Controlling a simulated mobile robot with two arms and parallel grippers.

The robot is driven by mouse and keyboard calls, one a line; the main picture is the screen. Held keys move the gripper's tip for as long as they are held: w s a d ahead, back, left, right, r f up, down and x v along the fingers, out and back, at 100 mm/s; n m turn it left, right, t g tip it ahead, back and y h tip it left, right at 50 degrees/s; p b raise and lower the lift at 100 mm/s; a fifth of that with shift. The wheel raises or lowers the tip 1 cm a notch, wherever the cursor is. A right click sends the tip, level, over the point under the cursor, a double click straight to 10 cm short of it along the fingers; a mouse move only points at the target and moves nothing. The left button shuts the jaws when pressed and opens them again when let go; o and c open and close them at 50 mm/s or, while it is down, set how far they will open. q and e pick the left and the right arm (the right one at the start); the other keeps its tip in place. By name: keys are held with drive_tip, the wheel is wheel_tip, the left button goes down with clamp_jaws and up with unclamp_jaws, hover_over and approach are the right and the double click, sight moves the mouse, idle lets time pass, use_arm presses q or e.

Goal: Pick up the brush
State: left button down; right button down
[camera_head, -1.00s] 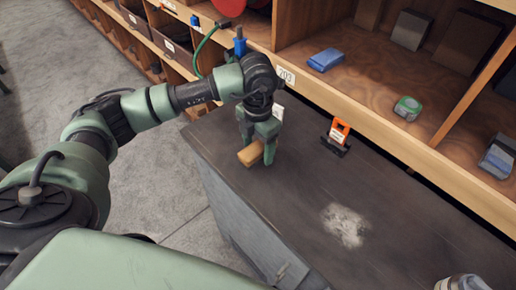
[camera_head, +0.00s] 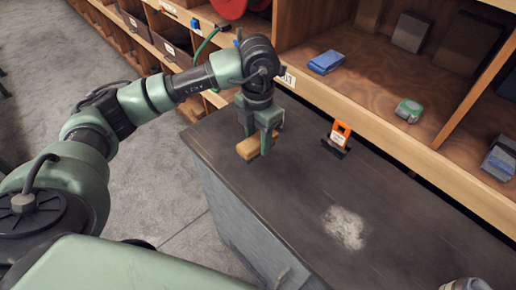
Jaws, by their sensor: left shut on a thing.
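The brush shows as a tan wooden block (camera_head: 248,147) near the far left corner of the dark bench top. My left gripper (camera_head: 257,146) points down over it and is shut on it, with one finger on each side. The fingers hide part of the brush, and I see no bristles. I cannot tell whether the brush touches the bench or is just above it. My right gripper does not show.
The dark bench top (camera_head: 290,190) has a pale dusty patch (camera_head: 344,228). An orange-and-black item (camera_head: 338,137) stands by the shelf edge. The wooden shelf holds a blue item (camera_head: 326,62) and a green tape-like item (camera_head: 408,110). A round object (camera_head: 466,284) is at the lower right.

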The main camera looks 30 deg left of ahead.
sight(258, 138)
use_arm(q)
wheel_tip(258, 138, up, 8)
drive_tip(key=shift+f+b, duration=0.15)
drive_tip(key=shift+b, duration=0.6)
wheel_tip(258, 138, up, 8)
drive_tip(key=shift+r+p, duration=0.2)
drive_tip(key=shift+p, duration=0.2)
